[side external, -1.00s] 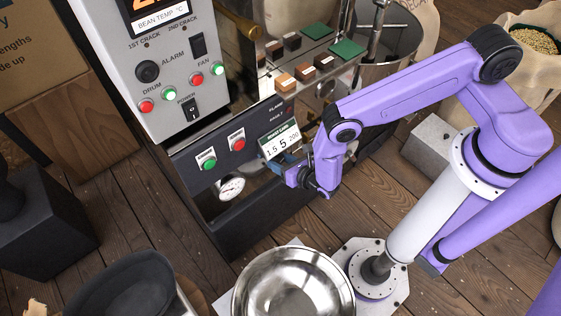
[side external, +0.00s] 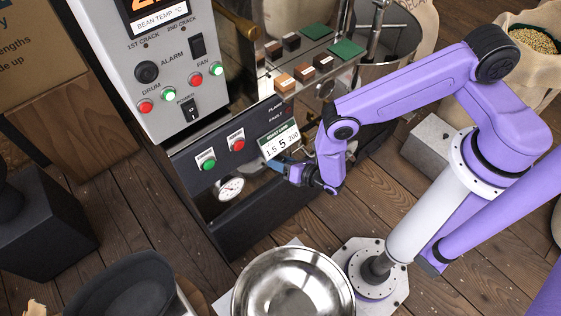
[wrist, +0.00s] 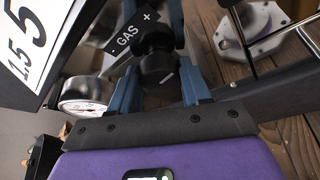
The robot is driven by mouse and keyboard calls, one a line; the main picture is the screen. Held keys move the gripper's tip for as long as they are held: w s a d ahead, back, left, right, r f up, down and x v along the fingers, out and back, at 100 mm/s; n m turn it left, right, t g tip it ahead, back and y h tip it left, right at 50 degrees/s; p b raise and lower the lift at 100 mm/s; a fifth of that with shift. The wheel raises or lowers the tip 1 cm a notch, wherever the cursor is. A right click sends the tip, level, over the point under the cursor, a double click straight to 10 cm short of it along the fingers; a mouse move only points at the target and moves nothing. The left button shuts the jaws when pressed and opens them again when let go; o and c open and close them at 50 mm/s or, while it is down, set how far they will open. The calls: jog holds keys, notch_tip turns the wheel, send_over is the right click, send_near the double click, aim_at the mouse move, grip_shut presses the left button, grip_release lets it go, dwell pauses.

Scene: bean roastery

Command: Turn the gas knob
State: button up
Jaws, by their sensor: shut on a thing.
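The black gas knob (wrist: 158,70) shows in the wrist view, with a light mark on its face. It sits beside the black GAS label (wrist: 128,38), which has a plus and a minus. My gripper (wrist: 152,45) has its blue fingers on either side of the knob and is shut on it. In the side view my gripper (side external: 272,166) is at the roaster's lower front, just below the display card with the large 5 (side external: 281,141). The knob itself is hidden there behind the fingers and wrist.
A round gauge (side external: 231,188) is left of my gripper; it also shows in the wrist view (wrist: 84,98). Green (side external: 208,164) and red (side external: 237,144) buttons are on the panel above it. A steel bowl (side external: 262,262) stands below, near my arm's base.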

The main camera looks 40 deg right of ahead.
jog(key=o, duration=1.1)
jog(key=shift+c, duration=0.2)
jog(key=shift+s, duration=0.1)
jog(key=v, duration=1.1)
jog(key=shift+s, duration=0.4)
jog(key=shift+d+r, duration=0.1)
jog(key=shift+r, duration=0.05)
